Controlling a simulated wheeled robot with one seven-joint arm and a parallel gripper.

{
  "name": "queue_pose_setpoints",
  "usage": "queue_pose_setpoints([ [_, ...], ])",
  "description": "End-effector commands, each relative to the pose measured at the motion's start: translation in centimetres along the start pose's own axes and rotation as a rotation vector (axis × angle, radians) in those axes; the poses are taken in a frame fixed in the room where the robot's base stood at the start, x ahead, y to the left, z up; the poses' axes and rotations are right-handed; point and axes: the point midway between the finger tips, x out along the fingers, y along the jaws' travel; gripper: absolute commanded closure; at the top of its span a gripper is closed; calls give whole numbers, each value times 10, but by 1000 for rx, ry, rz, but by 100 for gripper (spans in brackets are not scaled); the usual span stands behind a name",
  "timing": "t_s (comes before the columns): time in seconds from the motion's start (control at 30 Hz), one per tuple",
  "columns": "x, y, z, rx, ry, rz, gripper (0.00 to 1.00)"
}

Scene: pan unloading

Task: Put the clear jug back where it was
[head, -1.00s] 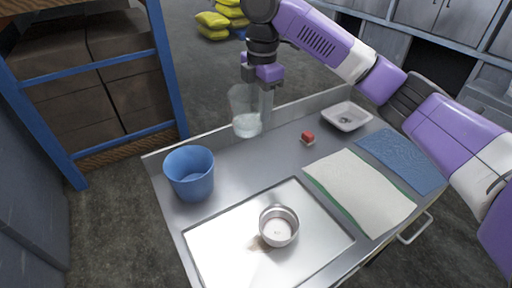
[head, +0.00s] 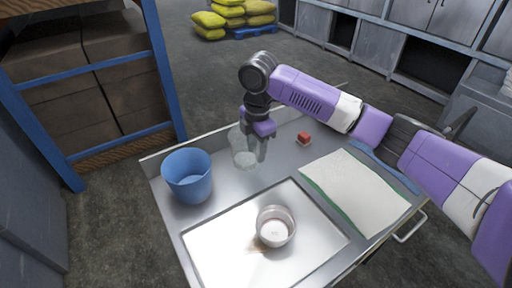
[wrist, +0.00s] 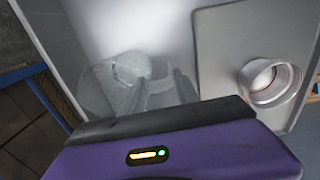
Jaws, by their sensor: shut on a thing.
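The clear jug (head: 243,153) is upright at the back of the metal table, right of the blue bucket. My gripper (head: 258,150) is shut on the jug at its right side, pointing down. In the wrist view the see-through jug (wrist: 122,88) is beside my fingers (wrist: 162,90). I cannot tell whether its base touches the table top.
A blue bucket (head: 187,176) stands left of the jug. A metal pan (head: 275,227) sits on a shiny tray (head: 225,250) in front. Bare table separates the jug and tray.

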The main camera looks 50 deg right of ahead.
Motion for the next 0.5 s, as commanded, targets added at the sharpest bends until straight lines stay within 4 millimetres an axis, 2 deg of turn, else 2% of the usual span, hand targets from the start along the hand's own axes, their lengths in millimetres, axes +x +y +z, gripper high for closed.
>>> queue_pose_setpoints([
  [0.27,1,0,0,1,0,2,100],
  [0.3,1,0,0,1,0,1,59],
  [0.4,1,0,0,1,0,1,41],
  [0.5,1,0,0,1,0,1,41],
])
